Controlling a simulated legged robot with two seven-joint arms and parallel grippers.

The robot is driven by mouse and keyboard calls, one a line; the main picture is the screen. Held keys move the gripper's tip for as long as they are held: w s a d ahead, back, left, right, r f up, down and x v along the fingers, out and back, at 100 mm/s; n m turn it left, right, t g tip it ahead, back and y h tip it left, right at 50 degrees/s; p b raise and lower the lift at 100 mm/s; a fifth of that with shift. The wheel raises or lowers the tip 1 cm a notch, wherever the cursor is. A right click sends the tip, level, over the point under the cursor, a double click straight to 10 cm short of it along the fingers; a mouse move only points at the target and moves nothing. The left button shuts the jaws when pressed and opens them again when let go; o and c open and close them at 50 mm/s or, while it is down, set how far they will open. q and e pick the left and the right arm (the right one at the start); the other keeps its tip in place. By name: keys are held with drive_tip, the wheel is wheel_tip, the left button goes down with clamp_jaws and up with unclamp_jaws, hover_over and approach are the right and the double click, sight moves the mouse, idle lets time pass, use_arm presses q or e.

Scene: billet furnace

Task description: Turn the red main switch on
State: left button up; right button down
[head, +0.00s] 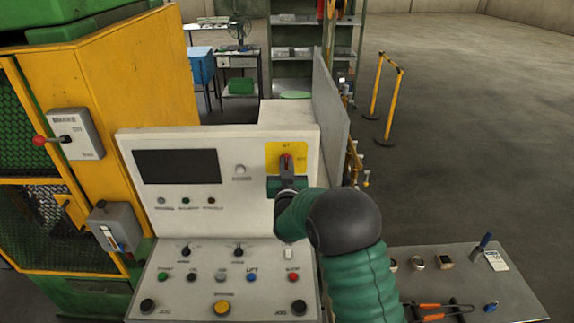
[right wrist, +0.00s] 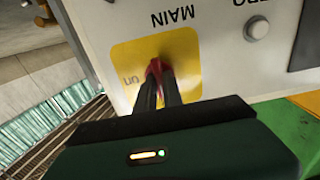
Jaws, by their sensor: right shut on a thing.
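The red main switch (head: 285,161) sits on a yellow plate (head: 299,150) at the upper right of the control panel's upright face. The red switch handle also shows in the right wrist view (right wrist: 154,67), on the yellow plate (right wrist: 188,55) marked "MAIN", which appears upside down there. My right gripper (head: 287,170) reaches the plate from below and is shut on the red handle; the dark fingers (right wrist: 158,88) cover part of it. The handle's exact angle is hard to tell behind the fingers. My left gripper is not in view.
The control panel (head: 230,215) has a dark screen (head: 177,166) and several buttons on its sloped desk. A yellow machine with a red-knobbed lever (head: 39,140) stands left. A side table (head: 520,292) with small tools is at lower right. Open floor lies at the back right.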

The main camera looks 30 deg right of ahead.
drive_tip(key=shift+d, duration=0.15)
drive_tip(key=shift+a, duration=0.2)
drive_tip(key=shift+d+m+b, duration=0.1)
drive_tip(key=shift+m+b, duration=0.3)
drive_tip(key=shift+b, duration=0.3)
drive_tip(key=shift+s+d+f+m+b, duration=0.1)
drive_tip(key=shift+m+b, duration=2.8)
drive_tip(key=shift+b, duration=1)
drive_tip(key=shift+d+f+m+b, duration=0.1)
drive_tip(key=shift+f+m+b, duration=0.05)
drive_tip(key=shift+m+b, duration=3.25)
drive_tip(key=shift+s+f+m+b, duration=0.1)
drive_tip(key=shift+m+b, duration=2.3)
drive_tip(key=shift+b, duration=2)
drive_tip(key=shift+w, duration=0.1)
drive_tip(key=c, duration=1.5)
unclamp_jaws()
drive_tip(key=shift+d, duration=0.1)
drive_tip(key=shift+o, duration=0.2)
